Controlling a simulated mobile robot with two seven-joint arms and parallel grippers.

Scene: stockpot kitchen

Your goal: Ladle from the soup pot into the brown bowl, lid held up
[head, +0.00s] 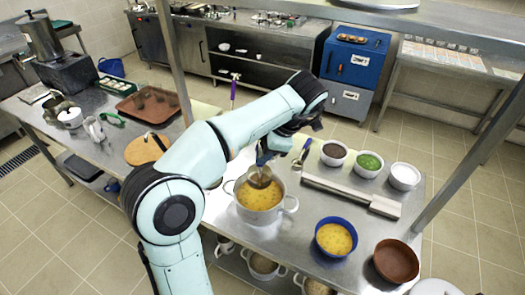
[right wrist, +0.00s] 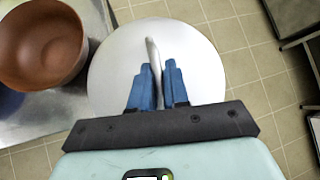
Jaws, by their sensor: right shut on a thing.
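The soup pot (head: 241,212) is open on the steel counter, with yellow soup inside. My left gripper (head: 263,158) points down above it, shut on a metal ladle (head: 260,178); the ladle's bowl is at the soup's far edge, and I cannot tell whether it holds soup. The brown bowl (head: 397,261) stands near the counter's right edge and looks empty; it also shows in the right wrist view (right wrist: 40,40). My right gripper (right wrist: 157,78) is shut on the handle of the round silver lid (right wrist: 115,75), beside the brown bowl. The lid's edge (head: 436,287) shows in the head view.
A blue bowl of yellow soup (head: 336,239) stands between pot and brown bowl. Behind are a long steel bar (head: 350,196) and three small bowls, including a green-filled one (head: 368,163). A post (head: 470,160) rises at right. A round wooden board (head: 143,150) lies left of the pot.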

